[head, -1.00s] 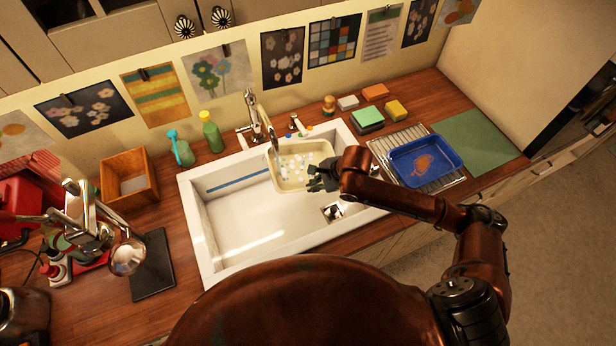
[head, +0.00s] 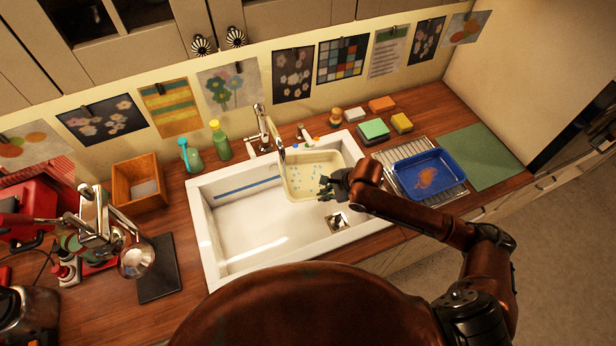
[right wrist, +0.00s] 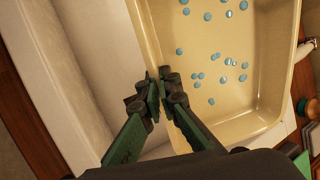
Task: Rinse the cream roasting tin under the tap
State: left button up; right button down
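The cream roasting tin (head: 300,192) is in the right part of the white sink (head: 222,258), below the chrome tap (head: 266,128). Several small light-blue dots show inside it, also in the right wrist view (right wrist: 264,62). The tap's spout ends over the tin's left side; I cannot make out a water stream. My right gripper (head: 333,186) is at the tin's near right side. In the right wrist view its fingers (right wrist: 164,92) are closed around the tin's rim, one on each side of the wall. My left gripper is not in view.
A blue tin (head: 449,190) with an orange-brown stain stands on the wire rack (head: 404,152) right of the sink. Sponges (head: 374,130) and bottles (head: 221,140) stand behind the sink. A green mat (head: 482,157) is clear at the right. The left of the sink is empty.

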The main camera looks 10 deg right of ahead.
jog(key=s+d+p, duration=0.4)
jog(key=d+p, duration=0.1)
jog(key=shift+s+r, duration=0.15)
dwell(0.4)
dwell(1.2)
jog(key=s+d+r+p, duration=0.3)
jog(key=r+p, duration=0.1)
jog(key=p, duration=0.3)
jog(key=shift+d+p, duration=0.3)
jog(key=shift+d, duration=0.05)
jog(key=shift+s, duration=0.1)
dwell(0.4)
